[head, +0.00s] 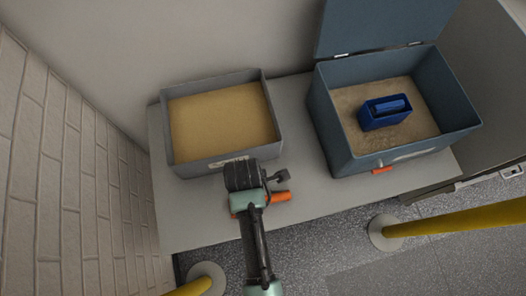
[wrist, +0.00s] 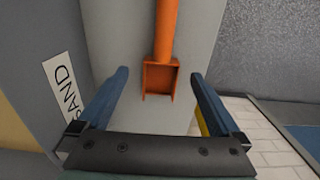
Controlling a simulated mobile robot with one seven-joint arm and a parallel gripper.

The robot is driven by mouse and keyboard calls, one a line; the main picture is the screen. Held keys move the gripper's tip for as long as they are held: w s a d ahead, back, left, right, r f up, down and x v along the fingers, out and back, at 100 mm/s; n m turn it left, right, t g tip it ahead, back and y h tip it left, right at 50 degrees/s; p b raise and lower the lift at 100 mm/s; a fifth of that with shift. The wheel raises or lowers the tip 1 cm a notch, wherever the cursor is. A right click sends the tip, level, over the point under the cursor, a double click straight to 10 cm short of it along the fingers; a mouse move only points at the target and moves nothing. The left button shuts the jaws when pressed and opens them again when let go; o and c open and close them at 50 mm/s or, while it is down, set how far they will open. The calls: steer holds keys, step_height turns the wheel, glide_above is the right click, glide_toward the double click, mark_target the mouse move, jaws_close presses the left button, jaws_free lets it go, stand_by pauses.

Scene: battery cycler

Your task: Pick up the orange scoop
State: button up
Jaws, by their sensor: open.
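The orange scoop (wrist: 160,78) lies on the grey table top (wrist: 113,22). In the wrist view its square, shallow pan is in the middle and its round handle runs up to the top edge. In the head view the scoop's handle (head: 281,196) shows to the right of my arm, while much of the rest is hidden under it. My gripper (wrist: 160,75) is open, with its two blue fingers to the left and right of the pan in the wrist view. Nothing is held. I cannot tell how high the fingertips are above the table.
A grey tray of sand (head: 265,73) is just behind my gripper; its SAND label (wrist: 63,87) shows in the wrist view. A blue lidded bin (head: 335,135) at the right holds a dark blue container (head: 376,120). Yellow posts (head: 455,217) stand in front.

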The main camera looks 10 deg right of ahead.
step_height(320, 180, down, 3)
steer(key=shift+s+d+f, duration=0.1)
steer(key=shift+f, duration=0.1)
steer(key=shift+c, duration=0.2)
steer(key=c, duration=1.4)
